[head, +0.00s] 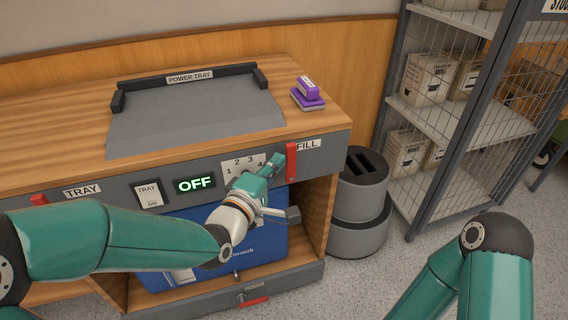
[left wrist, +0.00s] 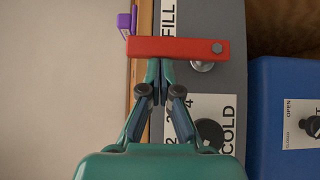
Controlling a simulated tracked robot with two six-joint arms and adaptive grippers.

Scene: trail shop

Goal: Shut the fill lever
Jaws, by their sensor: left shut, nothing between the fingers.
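The red fill lever (head: 291,161) stands upright on the grey front panel beside the FILL label (head: 307,145). In the left wrist view the lever (left wrist: 165,47) lies across the picture, with its pivot bolt at the right end. My left gripper (head: 277,164) is shut and empty, with its fingertips right beside the lever on its left. In the left wrist view the fingertips (left wrist: 160,70) come up to the lever's edge; I cannot tell whether they touch. My right gripper is out of view.
A numbered dial plate (head: 243,162), an OFF display (head: 195,183) and a tray switch (head: 148,194) sit along the panel. A blue box (head: 270,247) is below. A grey stepped stool (head: 361,205) stands right.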

